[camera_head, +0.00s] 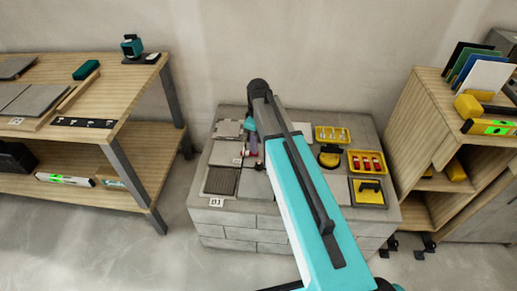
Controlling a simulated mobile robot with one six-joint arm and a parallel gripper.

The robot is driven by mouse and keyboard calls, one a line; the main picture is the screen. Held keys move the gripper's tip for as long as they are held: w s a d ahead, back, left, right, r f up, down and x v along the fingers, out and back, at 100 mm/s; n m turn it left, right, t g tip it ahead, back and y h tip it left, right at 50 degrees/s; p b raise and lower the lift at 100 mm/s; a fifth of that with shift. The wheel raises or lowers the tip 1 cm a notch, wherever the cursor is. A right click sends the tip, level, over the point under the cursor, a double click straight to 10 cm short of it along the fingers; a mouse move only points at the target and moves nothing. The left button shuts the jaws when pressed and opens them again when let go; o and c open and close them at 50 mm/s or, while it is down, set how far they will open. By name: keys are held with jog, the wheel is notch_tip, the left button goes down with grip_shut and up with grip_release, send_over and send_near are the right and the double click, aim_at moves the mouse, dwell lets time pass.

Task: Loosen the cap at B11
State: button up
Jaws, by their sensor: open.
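The tiled block (247,221) stands in the middle of the room with grey tiles on its left part. My gripper (252,153) is low over these tiles, left of my turquoise arm, and it is open. It is small here and partly hidden by the wrist. A small reddish piece (241,153) shows just left of the gripper; I cannot tell whether it is a cap or whether they touch. A white label (237,161) lies beside it, too small to read. Another label (215,202) sits at the block's front left corner. The cap at B11 cannot be made out for certain.
A wooden workbench (140,85) stands left, a wooden shelf (425,113) right.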

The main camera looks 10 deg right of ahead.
jog(key=shift+r, duration=1.25)
